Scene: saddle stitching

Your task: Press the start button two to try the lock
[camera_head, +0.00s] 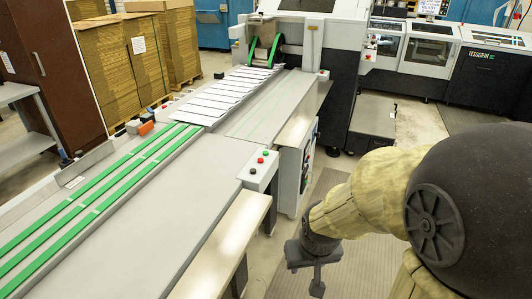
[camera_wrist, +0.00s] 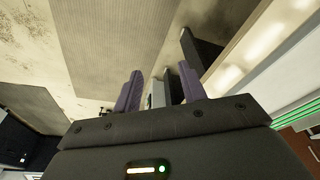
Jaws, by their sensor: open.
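A grey control box (camera_head: 258,172) stands on the near edge of the machine bed, left of my arm. No label tells which one is start button two. A smaller box (camera_head: 323,75) with a red top button sits farther back by the conveyor. My gripper (camera_head: 317,284) hangs low over the floor mat, right of the control box and apart from it. In the wrist view the two purple fingers (camera_wrist: 160,90) are spread with nothing held; no button is recognisable there.
A pale shelf (camera_head: 222,250) runs along the bed's front edge between my gripper and the green-striped conveyor (camera_head: 90,215). A panel with knobs (camera_head: 305,165) faces the aisle. The floor mat (camera_head: 365,262) is clear. Cardboard stacks (camera_head: 110,60) stand at the back left.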

